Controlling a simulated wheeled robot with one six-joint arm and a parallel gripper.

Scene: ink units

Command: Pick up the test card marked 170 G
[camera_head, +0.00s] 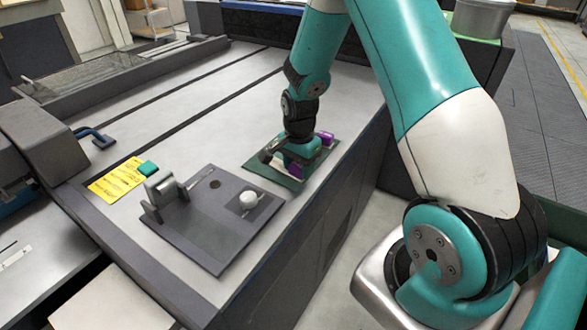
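No marking "170 G" is legible in the head view, so I cannot tell which item is that test card. My gripper (291,166) points down low over a dark green mat (284,181) near the right edge of the grey machine top. A small purple item (326,138) shows just behind and to the right of my gripper. Another purple patch shows at my gripper's fingers. My gripper hides part of these items and of the mat. Whether its fingers are closed on anything cannot be made out.
A dark board (205,235) with an upright metal fixture (165,188) and a white round knob (248,199) lies left of the mat. The grey surface behind is mostly clear.

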